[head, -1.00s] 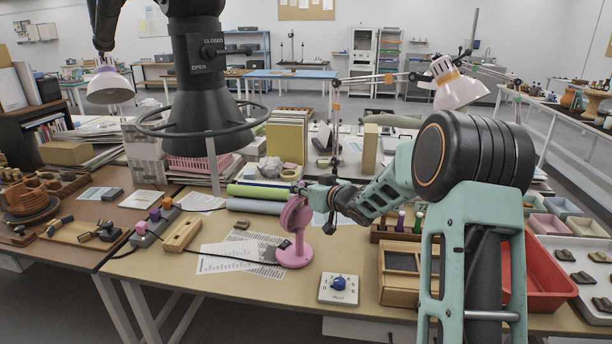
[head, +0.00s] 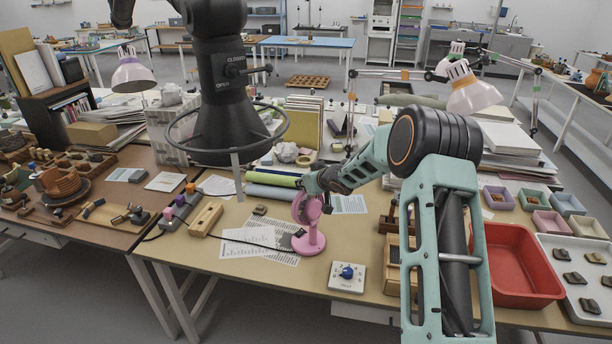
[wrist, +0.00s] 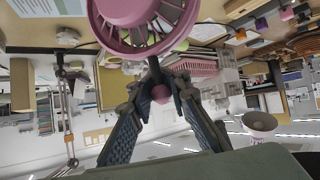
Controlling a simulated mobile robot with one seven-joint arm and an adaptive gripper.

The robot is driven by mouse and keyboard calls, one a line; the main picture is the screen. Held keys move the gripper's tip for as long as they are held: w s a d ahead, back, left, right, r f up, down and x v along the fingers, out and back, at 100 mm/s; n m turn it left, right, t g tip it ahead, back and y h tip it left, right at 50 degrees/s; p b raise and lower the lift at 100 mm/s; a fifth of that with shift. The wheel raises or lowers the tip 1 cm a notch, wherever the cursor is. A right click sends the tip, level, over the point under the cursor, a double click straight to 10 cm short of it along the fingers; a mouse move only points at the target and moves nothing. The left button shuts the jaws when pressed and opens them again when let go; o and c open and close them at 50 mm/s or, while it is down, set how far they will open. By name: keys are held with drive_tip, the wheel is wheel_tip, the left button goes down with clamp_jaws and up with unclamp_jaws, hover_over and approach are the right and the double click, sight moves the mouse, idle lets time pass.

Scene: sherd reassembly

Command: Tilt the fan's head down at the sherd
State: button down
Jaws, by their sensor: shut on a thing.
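The pink fan (head: 308,238) stands upright on the beige table, its round head facing left in the head view. In the wrist view the fan's head (wrist: 148,22) fills the top, with its ribbed housing close to the fingers. My gripper (wrist: 160,88) is behind the head, its two fingers on either side of a round pink knob (wrist: 160,94) and a dark stem. In the head view my gripper (head: 322,188) is at the fan's right side, its grip partly hidden. A small dark piece (head: 260,210) lies left of the fan, perhaps the sherd.
Printed sheets (head: 248,240) and a dark cable lie left of the fan. A white box with a blue dial (head: 347,273) sits in front of it. Rolled tubes (head: 268,192) lie behind. A red tray (head: 515,265) is at the right.

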drive_tip(key=shift+w+a+r, duration=0.1)
drive_tip(key=shift+a, duration=0.1)
idle(0.3)
drive_tip(key=c, duration=2.1)
unclamp_jaws()
drive_tip(key=shift+d, duration=0.1)
drive_tip(key=v, duration=1.2)
